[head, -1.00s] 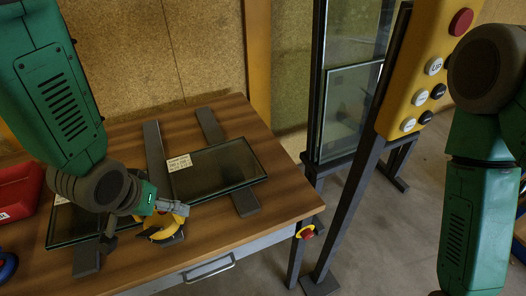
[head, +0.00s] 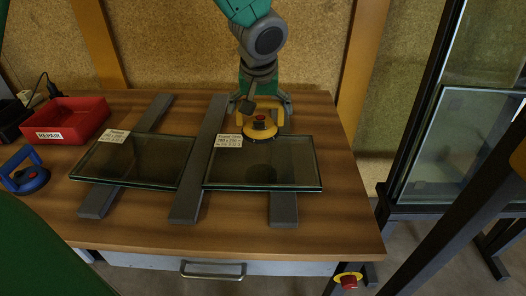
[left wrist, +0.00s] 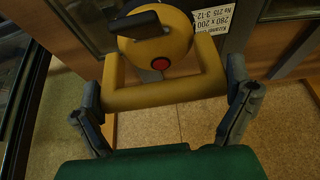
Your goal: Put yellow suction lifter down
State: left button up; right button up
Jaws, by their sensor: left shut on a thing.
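The yellow suction lifter (head: 262,127), with a red button and dark lever, is at the back edge of the right glass pane (head: 245,168). I cannot tell whether its cup touches the glass. My left gripper (head: 261,103) comes in from the top of the head view and is shut on the lifter's handle. In the left wrist view the gripper (left wrist: 165,88) has a finger at each end of the yellow handle of the lifter (left wrist: 157,50). My right gripper is out of view.
A second labelled pane (head: 140,160) lies left on dark support bars (head: 187,207). A red REPAIR bin (head: 75,118) and a blue suction lifter (head: 25,175) are at the table's left. A red stop button (head: 348,281) sits at the front right. The wooden front strip is clear.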

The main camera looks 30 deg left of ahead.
aim_at(263, 106)
pick_arm(q)
notch_tip(263, 106, down, 3)
jog(key=shift+d+f, duration=0.1)
jog(key=shift+d, duration=0.05)
jog(key=shift+d+f+b, duration=0.4)
jog(key=shift+d+f, duration=0.05)
notch_tip(263, 106, down, 3)
jog(key=shift+f+b, duration=0.1)
jog(key=shift+b, duration=0.35)
jog(key=shift+a+f, duration=0.1)
jog(key=shift+a, duration=0.15)
jog(key=o, duration=1.2)
jog(key=shift+s+a, duration=0.1)
jog(key=shift+c, duration=0.2)
jog(key=shift+d+r, duration=0.25)
jog(key=p+v, duration=0.2)
jog(key=v, duration=0.8)
jog(key=shift+s+r+p, duration=0.1)
jog(key=shift+r+p, duration=0.2)
jog(key=shift+p, duration=0.05)
jog(key=shift+s+d+r, duration=0.2)
jog(key=shift+r, duration=0.25)
